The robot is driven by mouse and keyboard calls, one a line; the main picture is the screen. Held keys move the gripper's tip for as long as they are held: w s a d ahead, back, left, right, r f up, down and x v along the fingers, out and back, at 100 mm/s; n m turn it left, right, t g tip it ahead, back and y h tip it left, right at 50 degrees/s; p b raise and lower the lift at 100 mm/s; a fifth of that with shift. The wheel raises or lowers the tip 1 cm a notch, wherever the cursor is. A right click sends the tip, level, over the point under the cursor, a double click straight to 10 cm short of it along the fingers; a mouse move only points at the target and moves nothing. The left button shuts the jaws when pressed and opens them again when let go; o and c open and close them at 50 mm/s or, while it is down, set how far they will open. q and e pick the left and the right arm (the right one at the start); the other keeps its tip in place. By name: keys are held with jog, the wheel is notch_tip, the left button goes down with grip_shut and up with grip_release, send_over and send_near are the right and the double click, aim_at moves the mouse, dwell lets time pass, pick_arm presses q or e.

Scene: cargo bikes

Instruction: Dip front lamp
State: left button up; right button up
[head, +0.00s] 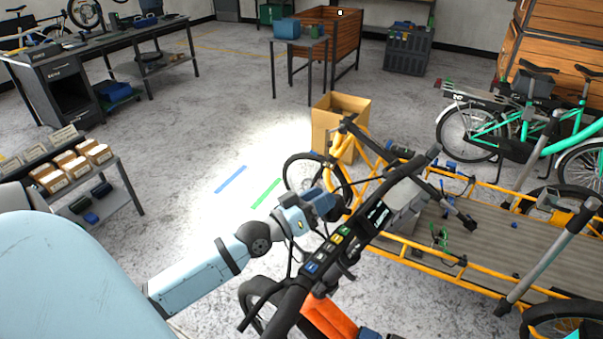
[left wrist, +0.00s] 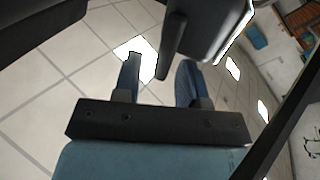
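A dark housing with a bright white edge, which looks like the front lamp (left wrist: 208,28), fills the top of the left wrist view. A dark lever-like part (left wrist: 172,48) hangs below it, between the finger lines. My left gripper (left wrist: 160,82) is open, its two blue fingers apart with a gap between them; I cannot tell whether they touch the part. In the head view my left gripper (head: 328,202) is just left of the black handlebar (head: 350,240), which carries coloured buttons. I cannot make out the lamp clearly there. My right gripper is not in view.
A bright light patch (head: 262,150) lies on the floor near a blue strip (head: 230,180) and a green strip (head: 265,193). A cardboard box (head: 340,118) stands beyond the bike. The yellow-framed cargo bed (head: 490,235) is on the right.

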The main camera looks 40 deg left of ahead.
pick_arm(q)
jog(key=b+v, duration=0.3)
jog(key=v, duration=1)
jog(key=shift+s, duration=0.2)
jog(key=shift+f, duration=0.15)
jog(key=s+d+f+m+g+y+p, duration=0.1)
jog(key=s+d+f+m+g+p, duration=0.1)
jog(key=d+f, duration=0.6)
jog(key=s+d+f+m+g+y+p, duration=0.1)
jog(key=s+d+f+m+g+p, duration=0.1)
jog(key=d+f+g, duration=0.4)
jog(key=s+d+f+p, duration=0.1)
jog(key=d+f+p, duration=0.1)
jog(key=f, duration=0.4)
jog(key=shift+d+f+m, duration=0.3)
jog(key=shift+d+m, duration=0.1)
jog(key=shift+d, duration=0.25)
jog(key=shift+s, duration=0.1)
